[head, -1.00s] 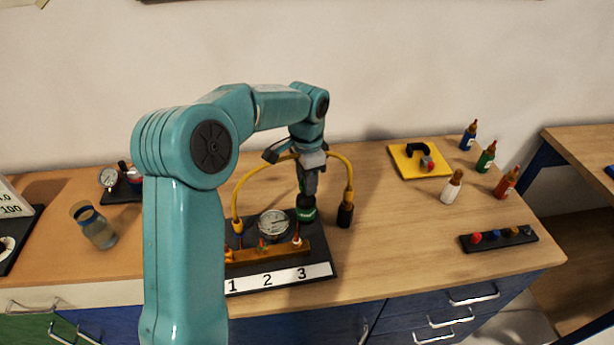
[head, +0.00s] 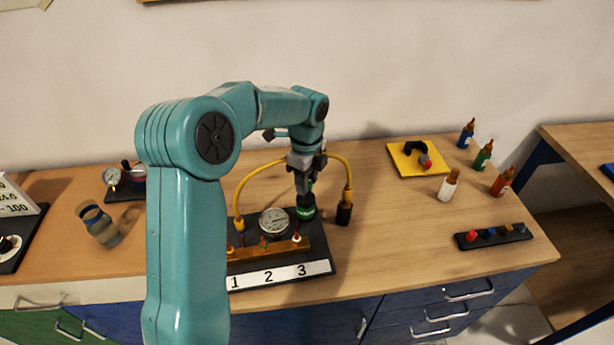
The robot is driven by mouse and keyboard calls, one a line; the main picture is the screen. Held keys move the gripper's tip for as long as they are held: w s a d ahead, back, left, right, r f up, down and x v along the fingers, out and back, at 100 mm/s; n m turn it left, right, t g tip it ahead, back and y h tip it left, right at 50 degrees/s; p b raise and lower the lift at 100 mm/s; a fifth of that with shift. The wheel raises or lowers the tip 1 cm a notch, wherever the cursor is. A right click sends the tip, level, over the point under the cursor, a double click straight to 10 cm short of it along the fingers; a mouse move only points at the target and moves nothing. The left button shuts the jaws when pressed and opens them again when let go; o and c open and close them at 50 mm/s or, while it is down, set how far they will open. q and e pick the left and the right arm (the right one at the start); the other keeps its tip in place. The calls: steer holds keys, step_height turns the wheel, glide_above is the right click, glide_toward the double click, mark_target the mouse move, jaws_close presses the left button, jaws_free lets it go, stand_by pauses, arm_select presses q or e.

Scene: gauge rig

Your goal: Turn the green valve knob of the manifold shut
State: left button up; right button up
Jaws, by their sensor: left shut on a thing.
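The manifold is a brass bar (head: 268,250) on a black base (head: 322,252) with a white strip marked 1, 2, 3 along its front. A round white-faced gauge (head: 273,221) stands behind the bar. The green valve knob (head: 306,213) is at the right rear of the base, partly covered by my gripper. My left gripper (head: 305,203) points down from above and is shut on the green knob. The knob's exact angle is too small to tell. My right gripper is not in view.
A yellow hose (head: 243,187) arches behind the gripper to a black fitting (head: 344,214) at right. A glass jar (head: 101,228) and a small gauge stand left. A yellow pad (head: 405,171), several bottles and a black tray (head: 510,239) are right. Bench between is clear.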

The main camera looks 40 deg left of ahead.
arm_select(q)
steer(key=shift+a+r+m+p, duration=0.1)
steer(key=shift+m+p, duration=0.1)
steer(key=shift+m, duration=0.75)
steer(key=shift+a+r+m+p, duration=0.1)
steer(key=shift+m+p, duration=0.05)
steer(key=shift+m, duration=0.8)
steer(key=o, duration=1)
steer(key=shift+o, duration=0.2)
steer(key=shift+f, duration=0.1)
steer(key=shift+d, duration=0.1)
steer(key=shift+r, duration=0.35)
step_height(320, 180, up, 16)
steer(key=shift+f, duration=0.15)
